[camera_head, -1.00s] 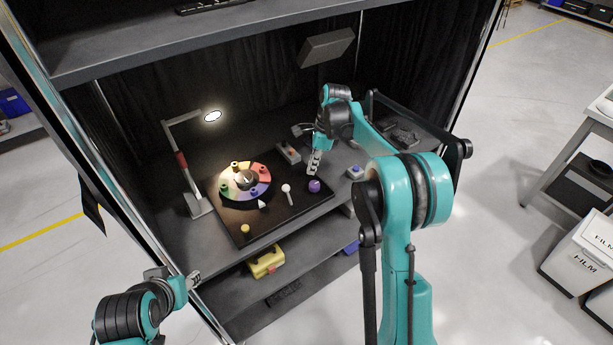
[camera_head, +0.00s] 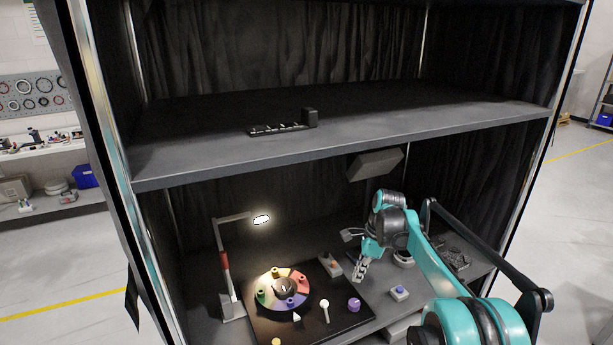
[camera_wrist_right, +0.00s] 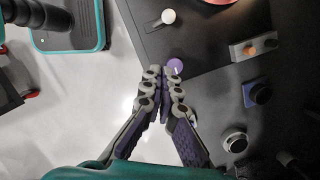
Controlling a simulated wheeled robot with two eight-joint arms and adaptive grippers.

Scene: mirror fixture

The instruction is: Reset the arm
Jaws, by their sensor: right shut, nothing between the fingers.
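My right arm reaches into the lower bay of the dark cabinet. Its gripper (camera_head: 362,268) hangs above the bench, up and to the right of a purple knob (camera_head: 354,304). In the right wrist view the gripper (camera_wrist_right: 164,72) has its fingertips together with nothing between them, and the purple knob (camera_wrist_right: 175,67) shows just beyond the tips. My left arm and its gripper are out of the head view.
A black board carries a coloured wheel (camera_head: 284,289) with pegs and a white-tipped stick (camera_head: 325,310). A lit lamp (camera_head: 228,270) stands at its left. A box with an orange button (camera_head: 331,264) and a blue-button box (camera_head: 399,292) stand nearby. A shelf (camera_head: 350,137) spans above.

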